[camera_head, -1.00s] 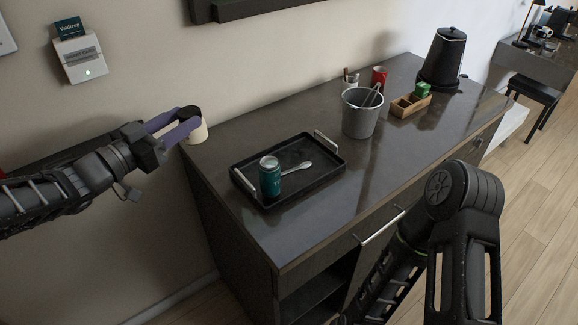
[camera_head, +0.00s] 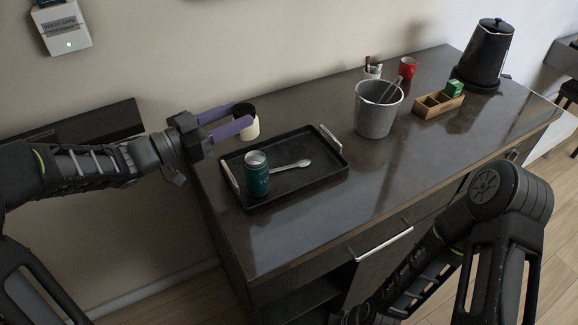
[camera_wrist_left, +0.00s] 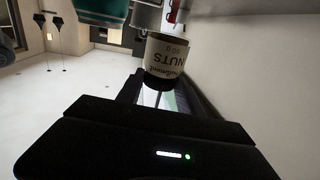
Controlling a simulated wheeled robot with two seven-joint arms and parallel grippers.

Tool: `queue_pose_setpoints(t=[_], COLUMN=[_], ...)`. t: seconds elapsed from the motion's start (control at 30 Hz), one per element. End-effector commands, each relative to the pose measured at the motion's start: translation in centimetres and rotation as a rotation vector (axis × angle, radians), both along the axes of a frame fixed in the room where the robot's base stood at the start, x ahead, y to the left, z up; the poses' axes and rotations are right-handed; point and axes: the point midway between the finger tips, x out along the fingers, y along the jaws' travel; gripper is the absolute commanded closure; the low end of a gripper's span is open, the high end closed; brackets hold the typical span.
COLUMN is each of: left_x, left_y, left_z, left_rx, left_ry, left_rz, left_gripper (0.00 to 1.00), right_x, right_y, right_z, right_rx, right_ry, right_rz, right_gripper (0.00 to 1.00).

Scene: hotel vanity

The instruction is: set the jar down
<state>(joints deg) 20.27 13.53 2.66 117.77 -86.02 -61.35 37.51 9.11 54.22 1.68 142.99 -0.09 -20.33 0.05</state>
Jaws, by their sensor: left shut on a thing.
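The jar (camera_head: 249,125) is cream with a black top and sits between the purple fingers of my left gripper (camera_head: 232,121). The gripper is shut on it. The jar looks upright at the back left of the counter, just behind the black tray. I cannot tell whether its base touches the counter.
The black tray (camera_head: 310,182) holds a teal jar (camera_head: 257,176) and a spoon (camera_head: 291,166). The counter's front middle (camera_head: 345,225) is clear.

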Motion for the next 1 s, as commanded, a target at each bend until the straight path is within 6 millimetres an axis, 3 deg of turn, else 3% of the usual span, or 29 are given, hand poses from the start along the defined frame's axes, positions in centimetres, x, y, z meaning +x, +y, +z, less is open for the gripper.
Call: queue_pose_setpoints(t=[0.23,0.6,1.0], left_x=[0.0,0.0,0.0], left_y=[0.0,0.0,0.0], left_z=[-0.4,-5.9,-6.7], left_rx=[-0.001,-0.002,-0.001], left_ry=[0.002,0.002,0.002], left_rz=[0.000,0.000,0.000], left_gripper=[1.00,1.00,1.00], right_x=[0.0,0.0,0.0], right_y=[0.0,0.0,0.0], right_z=[0.1,0.3,0.3], right_rx=[0.000,0.000,0.000], right_ry=[0.000,0.000,0.000], right_rz=[0.000,0.000,0.000], right_gripper=[1.00,1.00,1.00])
